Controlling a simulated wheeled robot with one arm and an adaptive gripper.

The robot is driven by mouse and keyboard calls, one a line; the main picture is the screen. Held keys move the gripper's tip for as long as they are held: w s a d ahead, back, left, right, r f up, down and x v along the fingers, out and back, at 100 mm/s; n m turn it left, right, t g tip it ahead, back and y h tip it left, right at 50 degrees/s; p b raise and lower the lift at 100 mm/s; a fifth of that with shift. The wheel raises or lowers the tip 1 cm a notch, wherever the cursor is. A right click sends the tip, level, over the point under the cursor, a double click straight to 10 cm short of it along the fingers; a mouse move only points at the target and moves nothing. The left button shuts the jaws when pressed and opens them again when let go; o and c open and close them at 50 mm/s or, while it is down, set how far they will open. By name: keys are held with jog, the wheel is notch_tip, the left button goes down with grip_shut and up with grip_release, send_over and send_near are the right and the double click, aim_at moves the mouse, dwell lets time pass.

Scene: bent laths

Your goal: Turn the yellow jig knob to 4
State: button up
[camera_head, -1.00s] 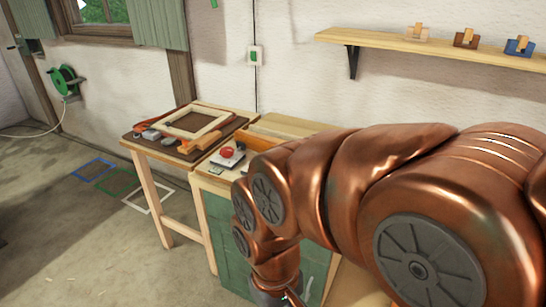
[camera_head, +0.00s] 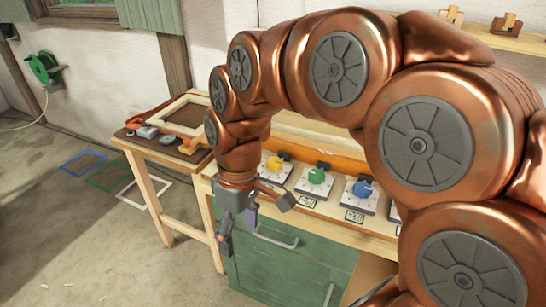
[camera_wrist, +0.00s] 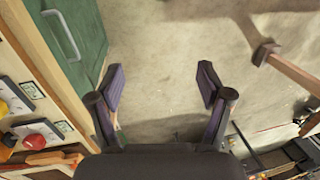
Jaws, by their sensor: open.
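The yellow jig knob (camera_head: 275,163) sits on a white dial plate on the wooden bench, just right of my wrist in the head view. In the wrist view, part of the yellow knob (camera_wrist: 4,108) shows at the left edge. Its pointer setting is too small to read. My gripper (camera_head: 254,222) is open and empty, in front of the bench and left of the knob. In the wrist view, my gripper (camera_wrist: 161,82) has its two fingers wide apart over bare floor, touching nothing.
A green knob (camera_head: 316,176) and a blue knob (camera_head: 363,188) stand right of the yellow one. A red knob (camera_wrist: 28,140) shows in the wrist view. A green cabinet door (camera_head: 285,262) with a handle is below. A side table (camera_head: 130,143) stands left.

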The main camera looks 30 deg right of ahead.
jog(key=w+d+r+n+y, duration=0.1)
jog(key=w+d+r+n, duration=0.1)
jog(key=w, duration=0.4)
jog(key=w+d+r+n+y, duration=0.1)
jog(key=w+n, duration=0.1)
jog(key=w, duration=0.3)
jog(key=n+t+y+p, duration=0.1)
jog(key=n+t+p, duration=0.15)
jog(key=n, duration=0.25)
send_near(275, 162)
jog(key=shift+w+a+f, duration=0.25)
jog(key=shift+a+f, duration=0.1)
jog(key=shift+a, duration=0.35)
jog(key=shift+d+f+p+x, duration=0.2)
jog(key=shift+p+x, duration=0.45)
jog(key=shift+x, duration=1.3)
jog(key=shift+d+p+x, duration=0.3)
jog(key=shift+p+x, duration=0.35)
jog(key=shift+x, duration=1.3)
jog(key=shift+s, duration=0.1)
jog(key=c, duration=1.2)
jog(key=shift+o, duration=0.2)
jog(key=shift+f, duration=0.1)
